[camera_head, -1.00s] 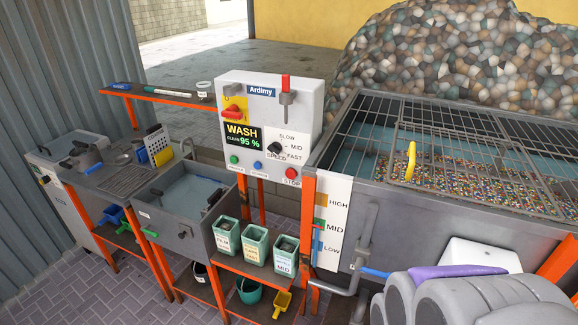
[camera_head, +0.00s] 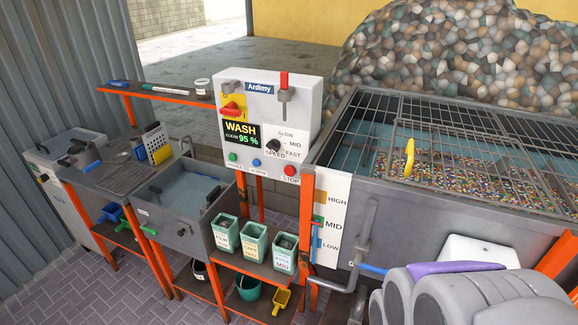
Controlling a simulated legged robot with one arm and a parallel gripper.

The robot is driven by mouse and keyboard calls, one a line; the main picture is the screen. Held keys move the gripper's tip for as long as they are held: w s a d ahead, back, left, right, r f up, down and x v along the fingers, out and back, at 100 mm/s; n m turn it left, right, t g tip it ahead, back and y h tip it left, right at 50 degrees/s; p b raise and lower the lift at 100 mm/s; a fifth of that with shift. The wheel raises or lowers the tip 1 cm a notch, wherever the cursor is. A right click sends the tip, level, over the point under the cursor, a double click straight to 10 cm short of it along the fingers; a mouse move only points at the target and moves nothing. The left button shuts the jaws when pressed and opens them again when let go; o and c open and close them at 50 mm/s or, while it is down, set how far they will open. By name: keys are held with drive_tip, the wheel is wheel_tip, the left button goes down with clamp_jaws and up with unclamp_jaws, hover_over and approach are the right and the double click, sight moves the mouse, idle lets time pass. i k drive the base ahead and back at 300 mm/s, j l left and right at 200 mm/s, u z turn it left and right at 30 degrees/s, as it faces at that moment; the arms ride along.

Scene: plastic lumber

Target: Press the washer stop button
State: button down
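The red stop button (camera_head: 289,170) sits at the lower right of the white Ardimy control panel (camera_head: 311,105), above the STOP label. It looks uncovered, and nothing touches it. To its left are a blue button (camera_head: 256,163) and a green button (camera_head: 233,157). The display (camera_head: 241,134) reads WASH, CLEAN 95 %. A black speed knob (camera_head: 273,145) and a red rotary switch (camera_head: 231,109) sit higher on the panel. Grey rounded parts of my arm fill the bottom right corner, well away from the button. I cannot make out gripper fingers.
A grated tank (camera_head: 437,205) with coloured flakes stands right of the panel. A level board (camera_head: 328,221), a pipe and a yellow handle (camera_head: 409,157) are near it. Green bins (camera_head: 255,240) stand on a shelf below. A sink (camera_head: 180,196) is at the left.

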sight(290, 171)
drive_tip(key=j+z, duration=0.4)
drive_tip(key=j, duration=0.7)
drive_tip(key=j+z, duration=0.35)
drive_tip(key=j, duration=0.75)
